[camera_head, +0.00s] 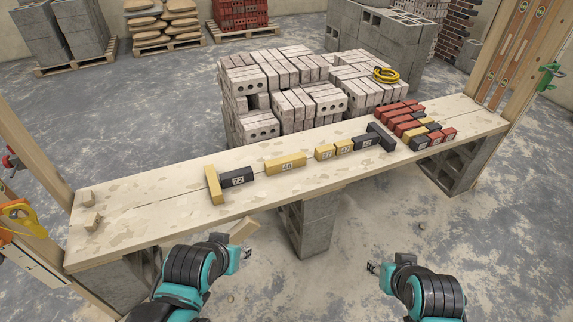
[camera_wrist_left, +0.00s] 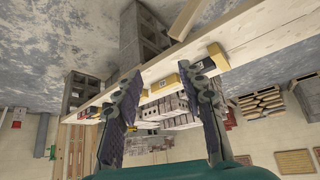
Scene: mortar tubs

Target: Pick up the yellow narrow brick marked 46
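The yellow narrow brick marked 46 (camera_head: 286,163) lies flat on the plank bench, left of the middle, its number facing me. A black brick marked 73 (camera_head: 238,177) lies to its left, and two short yellow bricks (camera_head: 334,150) lie to its right. My left gripper (camera_head: 246,254) is in front of the bench's near edge, below and left of the 46 brick, apart from it. The left wrist view shows its fingers (camera_wrist_left: 163,112) spread and empty, with a yellow brick (camera_wrist_left: 163,84) beyond them, number unreadable. My right gripper (camera_head: 373,268) is in front of the bench; its opening is unclear.
A yellow brick (camera_head: 214,185) lies crosswise at the left of the row. Red, black and yellow bricks (camera_head: 410,122) crowd the bench's right. A wooden piece (camera_head: 243,230) is close to my left gripper. Stacked pale bricks (camera_head: 290,95) stand behind the bench (camera_head: 150,212).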

